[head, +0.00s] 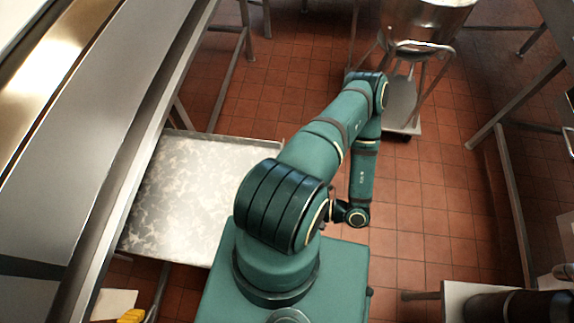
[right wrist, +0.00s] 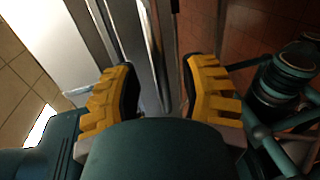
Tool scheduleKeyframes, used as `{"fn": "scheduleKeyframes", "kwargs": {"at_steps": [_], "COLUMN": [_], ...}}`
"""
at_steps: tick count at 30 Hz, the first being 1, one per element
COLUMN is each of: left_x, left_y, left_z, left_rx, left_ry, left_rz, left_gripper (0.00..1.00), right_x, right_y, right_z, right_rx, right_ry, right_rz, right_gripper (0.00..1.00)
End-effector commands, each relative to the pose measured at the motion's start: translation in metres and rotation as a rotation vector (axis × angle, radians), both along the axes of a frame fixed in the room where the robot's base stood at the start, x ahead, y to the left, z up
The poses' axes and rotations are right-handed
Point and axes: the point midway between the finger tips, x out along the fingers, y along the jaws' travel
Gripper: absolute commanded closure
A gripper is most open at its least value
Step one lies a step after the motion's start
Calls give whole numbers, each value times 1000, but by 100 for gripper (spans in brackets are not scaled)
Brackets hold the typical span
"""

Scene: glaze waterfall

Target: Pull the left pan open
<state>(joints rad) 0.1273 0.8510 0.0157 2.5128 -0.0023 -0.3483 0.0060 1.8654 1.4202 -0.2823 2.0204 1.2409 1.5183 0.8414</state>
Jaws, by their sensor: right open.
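A wide, shallow metal pan (head: 195,185) with a mottled pale surface shows in the head view. It extends out to the right from under the long metal machine frame (head: 95,215). My body covers part of its right side. In the right wrist view, my right gripper (right wrist: 163,90) has its yellow fingers spread, with metal rails beyond the gap. I see nothing gripped between them. In the head view, a yellow finger tip (head: 131,316) shows at the bottom left, below the pan. I cannot tell which gripper it belongs to. The rest of that gripper is out of view.
A steel pot (head: 425,22) on a wheeled stand is at the top right. A table (head: 470,290) with a dark cylinder is at the lower right. A metal rack leg (head: 513,200) stands at the right. Red tiled floor (head: 420,205) is clear between my arm and the rack.

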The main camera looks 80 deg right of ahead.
Motion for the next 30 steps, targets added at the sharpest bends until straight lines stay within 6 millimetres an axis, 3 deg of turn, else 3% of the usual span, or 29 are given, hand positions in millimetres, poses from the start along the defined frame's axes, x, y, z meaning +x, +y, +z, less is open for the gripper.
{"fn": "scheduleKeyframes", "kwargs": {"at_steps": [9, 15, 30], "left_x": [0, 0, 0], "left_y": [0, 0, 0], "left_z": [0, 0, 0], "left_rx": [0, 0, 0], "left_ry": [0, 0, 0], "left_rz": [0, 0, 0], "left_gripper": [53, 53, 53], "right_x": [-64, -91, -101], "right_y": [-5, -8, -8], "right_z": [13, 19, 22], "right_rx": [-2, -1, 0], "right_ry": [4, 2, 1], "right_rz": [0, -1, 1], "right_gripper": [57, 57, 57]}}
